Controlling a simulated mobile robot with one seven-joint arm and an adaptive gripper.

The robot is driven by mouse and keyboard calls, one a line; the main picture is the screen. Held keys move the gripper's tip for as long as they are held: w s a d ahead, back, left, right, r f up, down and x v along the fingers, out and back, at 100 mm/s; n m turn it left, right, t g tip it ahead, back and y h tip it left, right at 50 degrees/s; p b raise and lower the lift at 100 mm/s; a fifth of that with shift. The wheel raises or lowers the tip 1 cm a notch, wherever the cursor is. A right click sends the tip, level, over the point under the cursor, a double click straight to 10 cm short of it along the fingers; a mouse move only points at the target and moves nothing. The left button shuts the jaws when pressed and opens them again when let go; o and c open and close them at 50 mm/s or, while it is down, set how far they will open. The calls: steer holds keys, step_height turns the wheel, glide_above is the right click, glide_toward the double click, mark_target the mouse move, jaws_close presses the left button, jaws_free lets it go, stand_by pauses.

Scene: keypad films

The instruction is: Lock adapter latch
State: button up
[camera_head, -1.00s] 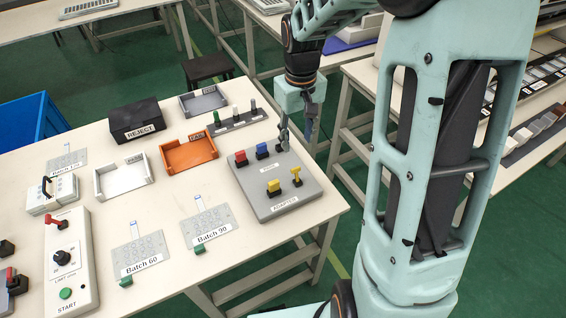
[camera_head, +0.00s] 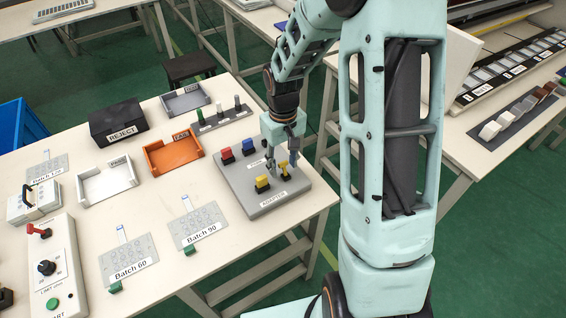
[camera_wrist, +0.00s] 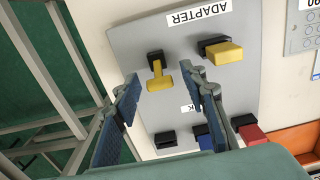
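The grey adapter board (camera_head: 240,193) lies at the right end of the table, with an ADAPTER label on its front edge. A yellow T-shaped latch handle (camera_head: 284,169) on a black base stands at its right side; in the wrist view it (camera_wrist: 159,76) stands upright off the board. My gripper (camera_head: 284,150) is open and empty just above the handle. In the wrist view my two blue-padded fingers (camera_wrist: 168,84) are spread on either side of the handle's line, apart from it. A label near the fingers is partly hidden, with only its last letters showing.
A yellow block (camera_head: 262,184) on a black base is beside the handle. Red (camera_head: 227,155) and blue (camera_head: 248,146) blocks stand at the board's back. An orange tray (camera_head: 172,154) and a rack of pegs are behind and left.

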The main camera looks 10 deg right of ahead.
jaws_close()
steer(key=shift+r, duration=0.1)
steer(key=shift+w+a+g+p, duration=0.1)
steer(key=shift+w+g+p, duration=0.15)
steer(key=shift+g+p, duration=0.4)
steer(key=shift+w+f+g+h+p, duration=0.15)
steer(key=shift+f+g+h+p, duration=0.05)
steer(key=shift+g+h+p, duration=0.15)
jaws_free()
